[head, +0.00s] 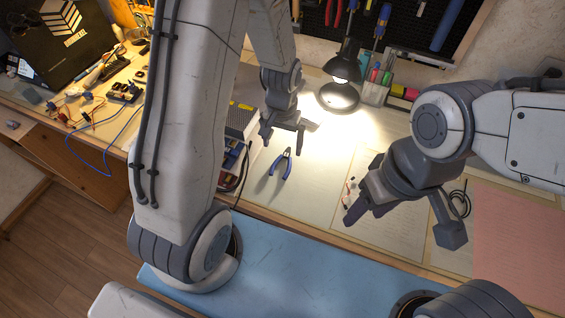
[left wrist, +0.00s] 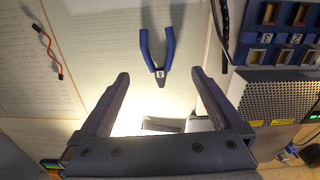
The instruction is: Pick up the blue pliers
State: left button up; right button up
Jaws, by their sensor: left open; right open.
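The blue pliers (head: 282,164) lie on the lit workbench in the head view, handles toward the front edge. In the left wrist view the pliers (left wrist: 158,54) lie beyond the fingertips, roughly midway between them, with the jaws pointing toward the gripper. My left gripper (head: 284,143) is open and empty, close to the pliers and apart from them. It also shows in the left wrist view (left wrist: 160,80). My right gripper (head: 405,228) is open and empty over the paper sheets to the right.
A desk lamp (head: 339,95) stands behind the pliers. A box with blue drawers (head: 238,122) stands left of them. A red wire (left wrist: 47,50) lies on the paper. A pen holder (head: 375,92) stands near the pegboard (head: 410,38).

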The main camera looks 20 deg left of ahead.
aim_at(283, 164)
pick_arm(q)
notch_tip(283, 164, down, 7)
jog(key=shift+w+d+f, duration=0.1)
jog(key=shift+f, duration=0.05)
jog(key=c, duration=1.4)
jog(key=shift+c, duration=0.2)
jog(key=shift+p, duration=0.3)
jog(key=shift+r+p, duration=0.5)
jog(key=shift+r, duration=0.2)
notch_tip(283, 164, up, 4)
jog(key=p, duration=0.3)
jog(key=shift+f, duration=0.2)
jog(key=s+d+r+p, duration=0.3)
jog(key=s+r+p, duration=0.3)
jog(key=s+p, duration=0.5)
jog(key=p, duration=0.2)
jog(key=shift+s+p, duration=0.15)
jog(key=shift+p, duration=0.15)
